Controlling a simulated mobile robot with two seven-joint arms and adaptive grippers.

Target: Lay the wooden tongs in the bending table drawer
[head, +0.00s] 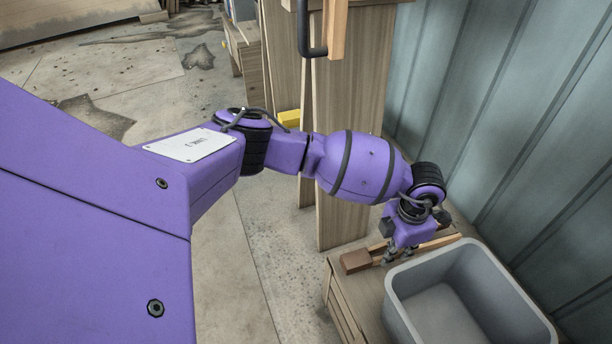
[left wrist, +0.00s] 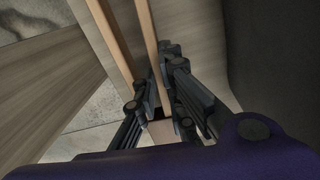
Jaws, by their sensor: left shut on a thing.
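The wooden tongs, two pale strips (head: 440,243) with a darker brown block (head: 356,261) at the left end, lie at a low wooden cabinet top (head: 352,284) beside a grey bin. My left gripper (head: 392,256) points down over the strips and is shut on the tongs; its fingertips are small and partly hidden in the head view. In the left wrist view both strips (left wrist: 148,35) run up and away, and the fingers (left wrist: 155,88) close around the right-hand strip. Lines on the cabinet's left face (head: 343,318) may be a drawer front; no open drawer shows. My right gripper is out of view.
The grey open bin (head: 455,295) stands close to the right of the gripper and looks empty. Tall wooden panels (head: 345,200) stand behind my forearm. A corrugated metal wall (head: 530,130) bounds the right. Bare floor (head: 235,260) lies to the left.

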